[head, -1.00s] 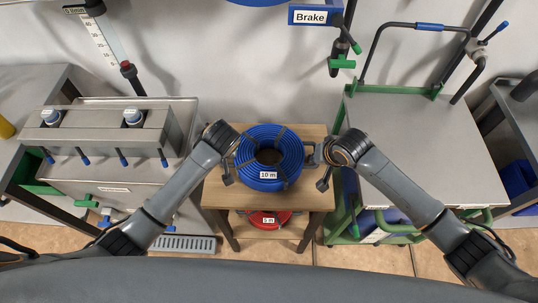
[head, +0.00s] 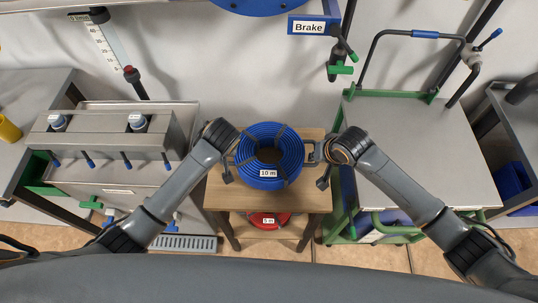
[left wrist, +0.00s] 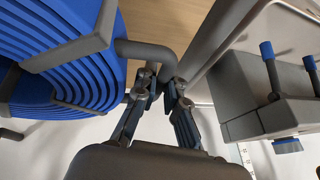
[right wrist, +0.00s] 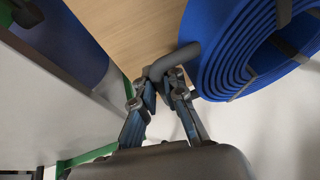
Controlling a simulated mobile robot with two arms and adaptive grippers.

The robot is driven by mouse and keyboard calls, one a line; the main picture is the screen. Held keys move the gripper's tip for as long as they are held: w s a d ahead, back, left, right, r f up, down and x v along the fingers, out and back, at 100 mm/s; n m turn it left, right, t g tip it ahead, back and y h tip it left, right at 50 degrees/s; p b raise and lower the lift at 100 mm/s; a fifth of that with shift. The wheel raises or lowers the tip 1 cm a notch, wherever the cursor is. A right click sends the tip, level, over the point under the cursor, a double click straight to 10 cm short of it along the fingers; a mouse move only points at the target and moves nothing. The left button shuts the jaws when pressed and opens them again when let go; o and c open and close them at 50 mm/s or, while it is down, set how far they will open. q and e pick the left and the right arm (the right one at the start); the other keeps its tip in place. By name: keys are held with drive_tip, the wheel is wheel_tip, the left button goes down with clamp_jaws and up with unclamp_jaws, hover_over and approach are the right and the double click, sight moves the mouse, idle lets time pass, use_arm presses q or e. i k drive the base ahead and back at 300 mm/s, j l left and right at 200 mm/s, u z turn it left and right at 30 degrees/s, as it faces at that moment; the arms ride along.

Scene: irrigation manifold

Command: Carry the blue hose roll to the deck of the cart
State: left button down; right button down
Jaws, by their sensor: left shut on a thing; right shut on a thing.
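The blue hose roll (head: 247,142), a coil with dark straps and a "10 m" label, lies flat over the wooden stand (head: 312,202). It seems slightly raised, but no clear gap shows. My left gripper (left wrist: 158,84) is shut on the grey handle at the roll's left side. My right gripper (right wrist: 166,84) is shut on the grey handle at its right side. The roll also shows in the left wrist view (left wrist: 75,55) and right wrist view (right wrist: 240,50). The cart's grey deck (head: 440,140), in a green frame, is to the right, bare where visible.
A red hose roll (head: 268,219) lies on the stand's lower shelf. A metal manifold bench (head: 105,180) stands at left. The cart's raised push handle (head: 425,34) is at its far end. A "Brake" sign (head: 308,27) hangs behind. Another table stands at far right.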

sight(402, 150)
drive_tip(key=i+l, duration=0.1)
drive_tip(key=l, duration=0.65)
drive_tip(key=i+l, duration=0.1)
drive_tip(key=l, duration=0.65)
drive_tip(key=i+l, duration=0.1)
drive_tip(key=l, duration=0.6)
